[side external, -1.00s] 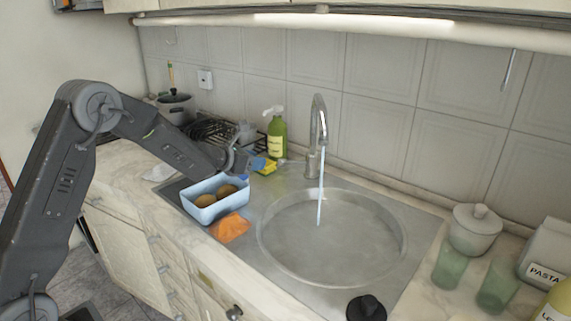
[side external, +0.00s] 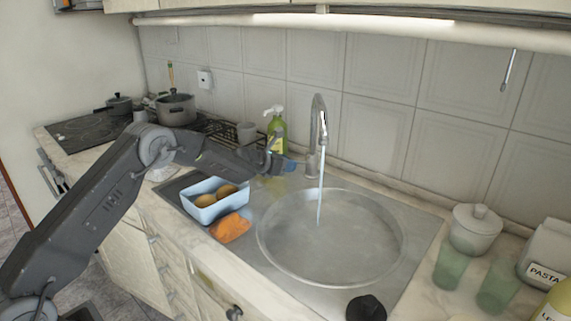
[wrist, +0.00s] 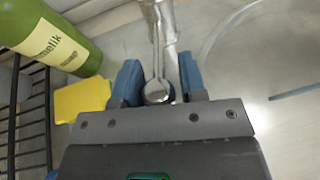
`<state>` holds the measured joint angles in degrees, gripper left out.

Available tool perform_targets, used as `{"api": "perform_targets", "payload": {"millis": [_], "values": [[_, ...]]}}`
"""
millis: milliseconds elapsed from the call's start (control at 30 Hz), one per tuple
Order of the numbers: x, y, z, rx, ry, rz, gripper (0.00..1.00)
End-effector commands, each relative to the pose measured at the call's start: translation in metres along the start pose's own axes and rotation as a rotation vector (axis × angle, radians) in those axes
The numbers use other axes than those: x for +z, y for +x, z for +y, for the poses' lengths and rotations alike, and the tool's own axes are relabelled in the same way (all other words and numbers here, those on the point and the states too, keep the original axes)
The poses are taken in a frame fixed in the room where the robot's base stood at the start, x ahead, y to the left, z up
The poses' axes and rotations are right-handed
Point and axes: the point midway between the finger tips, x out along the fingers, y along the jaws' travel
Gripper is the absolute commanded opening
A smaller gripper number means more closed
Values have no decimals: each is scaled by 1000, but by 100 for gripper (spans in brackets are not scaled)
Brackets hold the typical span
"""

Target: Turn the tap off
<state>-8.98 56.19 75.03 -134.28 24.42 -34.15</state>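The metal tap (side external: 313,135) stands at the back edge of the round sink (side external: 372,268), and water (side external: 320,195) runs from its spout into the basin. My gripper (side external: 291,165) is just left of the tap's base. In the wrist view my gripper (wrist: 159,82) is open, with a blue finger on each side. The tap's thin lever (wrist: 158,50), with a rounded end, appears between the fingers. Gaps show on both sides of it, and I cannot tell whether either finger touches it.
A green soap bottle (side external: 277,128) stands behind my gripper and shows in the wrist view (wrist: 50,40) beside a yellow sponge (wrist: 80,99). A dark wire rack (wrist: 28,125) is at left. A blue tub (side external: 207,210) with brown round items and an orange cloth (side external: 230,228) lie in front.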

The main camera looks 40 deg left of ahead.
Motion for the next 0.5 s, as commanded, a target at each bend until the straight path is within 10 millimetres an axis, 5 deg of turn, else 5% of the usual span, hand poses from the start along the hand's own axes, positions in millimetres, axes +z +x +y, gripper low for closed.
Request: {"api": "perform_targets", "payload": {"millis": [167, 500], "values": [[0, 0, 0, 0, 0, 0, 38], [0, 0, 0, 0, 0, 0, 6]]}}
